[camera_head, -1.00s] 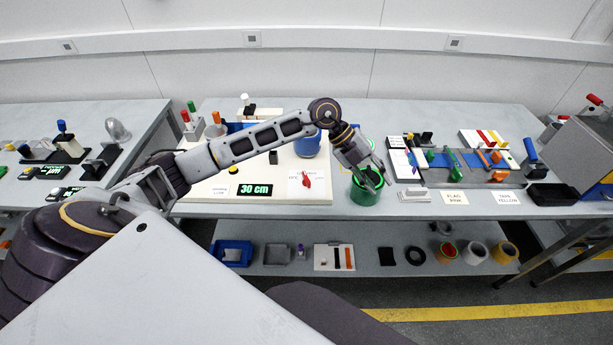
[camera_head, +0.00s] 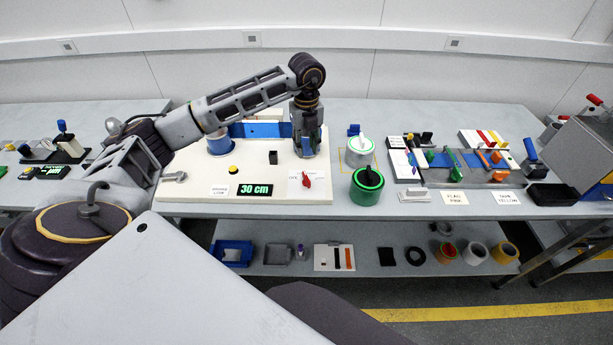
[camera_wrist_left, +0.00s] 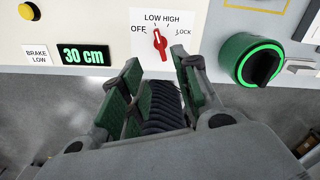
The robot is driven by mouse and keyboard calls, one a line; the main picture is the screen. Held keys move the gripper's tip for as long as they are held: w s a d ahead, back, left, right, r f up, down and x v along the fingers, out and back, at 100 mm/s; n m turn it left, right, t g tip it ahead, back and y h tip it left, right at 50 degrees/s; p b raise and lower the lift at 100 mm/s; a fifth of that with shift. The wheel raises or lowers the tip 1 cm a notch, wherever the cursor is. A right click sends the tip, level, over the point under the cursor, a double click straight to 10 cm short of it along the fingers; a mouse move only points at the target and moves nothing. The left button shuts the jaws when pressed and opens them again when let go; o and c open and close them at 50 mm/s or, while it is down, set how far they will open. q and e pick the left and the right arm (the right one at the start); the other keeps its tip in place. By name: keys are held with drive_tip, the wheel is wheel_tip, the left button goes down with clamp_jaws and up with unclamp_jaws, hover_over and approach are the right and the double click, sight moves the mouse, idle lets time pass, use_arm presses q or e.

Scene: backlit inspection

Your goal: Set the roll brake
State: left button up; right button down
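The red brake knob (camera_head: 307,181) is on a white dial plate on the pale board; it also shows in the wrist view (camera_wrist_left: 160,41), under the marks OFF, LOW, HIGH and LOCK. Its narrow end points up and slightly left; the exact mark is hard to tell. A card (camera_wrist_left: 36,55) beside it reads BRAKE LOW. My left gripper (camera_head: 306,150) points down over the board, behind the knob in the head view. In the wrist view its fingers (camera_wrist_left: 160,70) are apart and empty, just below the knob and not visibly touching it. My right gripper is out of view.
A black 30 cm display (camera_head: 255,190) is left of the dial. A green cylinder (camera_head: 368,194) with a black knob and glowing ring stands right, before a white-knobbed cylinder (camera_head: 358,153). A blue roll (camera_head: 220,144) and yellow button (camera_head: 233,170) are left.

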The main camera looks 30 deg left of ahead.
sight(306, 176)
use_arm(q)
drive_tip(key=shift+f, duration=0.15)
wheel_tip(306, 176, down, 11)
drive_tip(key=shift+f+p, duration=0.15)
drive_tip(key=shift+p, duration=0.85)
drive_tip(key=shift+f, duration=1.1)
drive_tip(key=shift+c, duration=0.5)
clamp_jaws()
